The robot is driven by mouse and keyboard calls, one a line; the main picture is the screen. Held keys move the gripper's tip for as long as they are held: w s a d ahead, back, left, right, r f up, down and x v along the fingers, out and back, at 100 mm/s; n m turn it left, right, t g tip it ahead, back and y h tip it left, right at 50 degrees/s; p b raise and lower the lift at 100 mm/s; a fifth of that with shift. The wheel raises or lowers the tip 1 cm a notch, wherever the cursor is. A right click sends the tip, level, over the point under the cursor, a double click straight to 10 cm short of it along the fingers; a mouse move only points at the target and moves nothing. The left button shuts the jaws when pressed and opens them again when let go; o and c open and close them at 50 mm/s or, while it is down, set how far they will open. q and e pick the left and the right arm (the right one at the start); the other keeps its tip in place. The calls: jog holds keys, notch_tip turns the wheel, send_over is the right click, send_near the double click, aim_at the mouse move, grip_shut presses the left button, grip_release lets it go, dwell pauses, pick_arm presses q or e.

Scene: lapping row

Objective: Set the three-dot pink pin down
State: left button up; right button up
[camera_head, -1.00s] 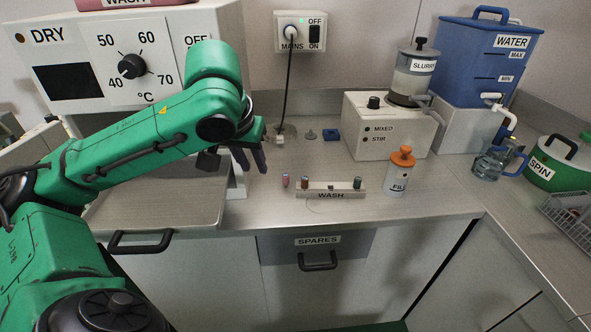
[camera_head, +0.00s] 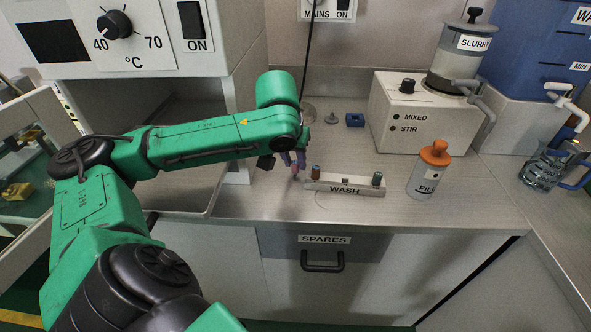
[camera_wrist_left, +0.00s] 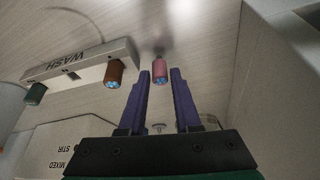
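The pink pin (camera_head: 295,169) stands upright on the counter, just left of the WASH block (camera_head: 345,189). In the left wrist view the pin (camera_wrist_left: 160,70) shows between and slightly beyond the fingertips of my left gripper (camera_wrist_left: 160,73). The two purple fingers are apart, with a thin gap seeming to show on each side of the pin. In the head view the left gripper (camera_head: 293,162) is right at the pin and partly hides it. The dots on the pin are too small to count. My right gripper is not in view.
The WASH block holds a brown pin (camera_wrist_left: 114,73) and a green pin (camera_head: 377,179). An orange-capped bottle (camera_head: 428,170) stands to its right, and the mixer unit (camera_head: 420,115) behind. A blue block (camera_head: 355,120) lies at the back. The counter front is clear.

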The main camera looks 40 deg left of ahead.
pick_arm(q)
jog(key=shift+x, duration=0.9)
jog(key=shift+r, duration=0.15)
grip_shut()
